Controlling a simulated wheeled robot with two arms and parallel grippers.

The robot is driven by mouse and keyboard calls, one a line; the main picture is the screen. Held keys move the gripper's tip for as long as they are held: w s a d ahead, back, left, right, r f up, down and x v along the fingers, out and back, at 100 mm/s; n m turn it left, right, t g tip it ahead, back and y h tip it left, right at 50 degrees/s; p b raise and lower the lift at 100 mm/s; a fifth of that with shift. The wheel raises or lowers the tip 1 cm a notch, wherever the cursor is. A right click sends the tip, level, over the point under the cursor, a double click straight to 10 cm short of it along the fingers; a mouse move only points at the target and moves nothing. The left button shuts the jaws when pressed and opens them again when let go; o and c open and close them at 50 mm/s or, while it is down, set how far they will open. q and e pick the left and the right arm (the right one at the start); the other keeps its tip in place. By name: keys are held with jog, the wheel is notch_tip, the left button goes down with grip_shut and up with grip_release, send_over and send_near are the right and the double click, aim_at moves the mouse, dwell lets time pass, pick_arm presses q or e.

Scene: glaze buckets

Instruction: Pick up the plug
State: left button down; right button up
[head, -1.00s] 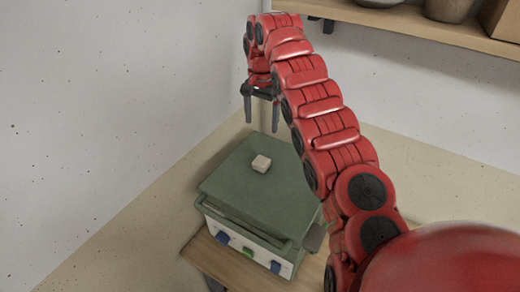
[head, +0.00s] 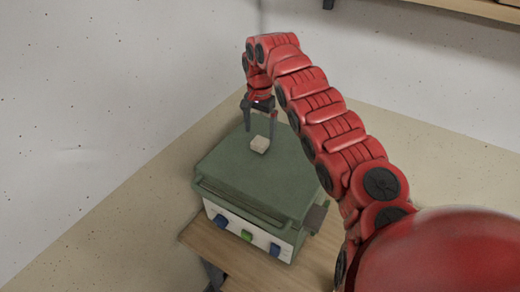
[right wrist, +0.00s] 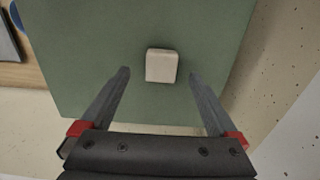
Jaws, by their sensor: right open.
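The plug (head: 260,144) is a small pale beige block on the green lid (head: 225,175) of a box-shaped kiln. My right gripper (head: 259,132) is open and empty, fingers pointing down, just above and behind the plug in the head view. In the right wrist view the plug (right wrist: 162,66) lies between the lines of the two fingertips (right wrist: 160,74), with green lid showing on both sides. I cannot tell the exact height of the fingertips above the lid. My left gripper is not in view.
The kiln's white front (head: 250,232) has blue and green knobs. It stands on a wooden stand (head: 205,245) near a speckled wall (head: 110,110). A wooden shelf edge (head: 465,10) is at the upper right. The lid around the plug is clear.

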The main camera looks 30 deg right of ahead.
aim_at(260, 141)
jog(key=shift+w+d+f+p, duration=0.15)
jog(key=shift+f+p, duration=0.1)
jog(key=shift+p, duration=0.2)
notch_tip(260, 141, down, 4)
jog(key=p, duration=0.2)
jog(key=shift+r+p, duration=0.15)
jog(key=shift+p, duration=0.2)
jog(key=shift+f, duration=0.35)
jog(key=shift+w+f, duration=0.1)
grip_shut()
jog(key=shift+b, duration=0.3)
notch_tip(260, 141, up, 8)
jog(key=b, duration=0.3)
jog(key=shift+w+r+b, duration=0.1)
jog(key=shift+r+b, duration=0.1)
jog(key=shift+b, duration=0.2)
jog(key=shift+r, duration=0.85)
